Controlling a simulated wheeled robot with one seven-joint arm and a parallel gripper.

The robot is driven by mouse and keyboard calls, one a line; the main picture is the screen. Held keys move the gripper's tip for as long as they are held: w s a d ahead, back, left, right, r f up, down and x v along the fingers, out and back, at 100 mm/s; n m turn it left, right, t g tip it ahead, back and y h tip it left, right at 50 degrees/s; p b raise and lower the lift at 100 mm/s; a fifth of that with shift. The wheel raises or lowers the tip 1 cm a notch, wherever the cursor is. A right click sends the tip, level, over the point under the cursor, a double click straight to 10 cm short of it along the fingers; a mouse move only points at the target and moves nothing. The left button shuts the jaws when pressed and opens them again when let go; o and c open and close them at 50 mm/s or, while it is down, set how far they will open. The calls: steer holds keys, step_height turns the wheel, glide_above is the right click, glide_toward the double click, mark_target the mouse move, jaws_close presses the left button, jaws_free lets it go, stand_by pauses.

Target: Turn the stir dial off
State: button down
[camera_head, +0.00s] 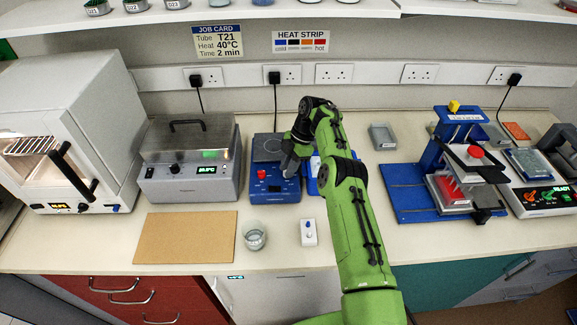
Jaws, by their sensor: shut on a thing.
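A blue stirrer unit (262,192) with a dark round top plate stands near the middle of the bench. A red knob (262,173) shows on the left of its front panel. My green arm reaches in from the lower right. My gripper (289,172) is at the right part of the same panel, shut, with its tips down on the stir dial. The dial is almost wholly hidden by the fingers, so its setting cannot be told.
A grey water bath (187,184) stands close on the left. A glass beaker (254,237) and a small white device (308,232) stand in front. A blue item (314,176) is partly behind my arm. A blue press frame (405,200) stands at right.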

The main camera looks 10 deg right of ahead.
stand_by(0.4)
steer(key=c, duration=1)
jaws_free()
steer(key=shift+o, duration=0.2)
step_height(320, 180, up, 10)
steer(key=p, duration=0.5)
steer(key=shift+p, duration=0.35)
steer(key=shift+o, duration=0.3)
